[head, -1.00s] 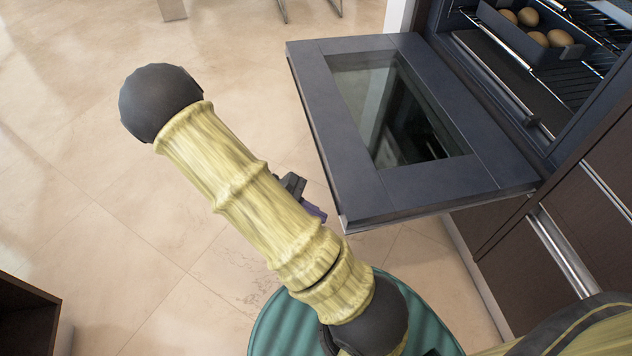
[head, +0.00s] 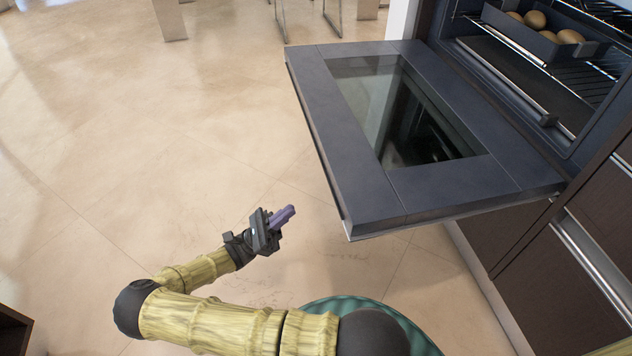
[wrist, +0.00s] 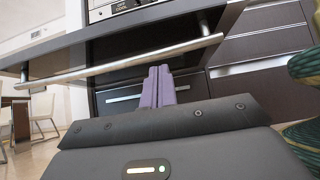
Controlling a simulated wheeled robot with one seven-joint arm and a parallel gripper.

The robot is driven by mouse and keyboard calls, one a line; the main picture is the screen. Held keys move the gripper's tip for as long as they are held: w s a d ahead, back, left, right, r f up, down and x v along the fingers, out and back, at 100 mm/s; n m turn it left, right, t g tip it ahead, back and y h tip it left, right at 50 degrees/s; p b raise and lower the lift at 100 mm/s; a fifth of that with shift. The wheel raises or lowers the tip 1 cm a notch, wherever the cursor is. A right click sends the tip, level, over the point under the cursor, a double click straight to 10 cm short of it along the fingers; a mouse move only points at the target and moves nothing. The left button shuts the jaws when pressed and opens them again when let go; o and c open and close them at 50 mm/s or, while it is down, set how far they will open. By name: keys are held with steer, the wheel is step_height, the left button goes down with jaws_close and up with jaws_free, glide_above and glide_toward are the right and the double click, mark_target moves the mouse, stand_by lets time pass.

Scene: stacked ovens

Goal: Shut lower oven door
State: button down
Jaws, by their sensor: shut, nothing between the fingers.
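The lower oven door (head: 350,187) hangs open, close to level, with its dark glass window (head: 405,115) facing up. It joins the oven on its right side. In the wrist view, the underside of the door (wrist: 150,25) and its long metal handle bar (wrist: 130,62) stand ahead of and above the fingers. My gripper (head: 285,214) is left of the door's near outer corner and apart from it, with bare floor between. Its purple fingers, also in the wrist view (wrist: 158,88), are together and empty.
The oven cavity holds a rack and a dark tray (head: 540,35) with several round brown items. Brown drawers (head: 545,280) with metal handles stand below the oven. The tiled floor (head: 150,130) left of the door is clear. Chair legs (head: 300,18) are at the back.

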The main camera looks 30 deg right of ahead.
steer(key=shift+d+r, duration=0.1)
steer(key=shift+d, duration=0.05)
steer(key=a+r+b+x, duration=0.2)
steer(key=b+x, duration=0.5)
steer(key=x, duration=0.5)
steer(key=shift+w+d+r, duration=0.15)
steer(key=shift+d+r, duration=0.1)
steer(key=shift+r, duration=0.15)
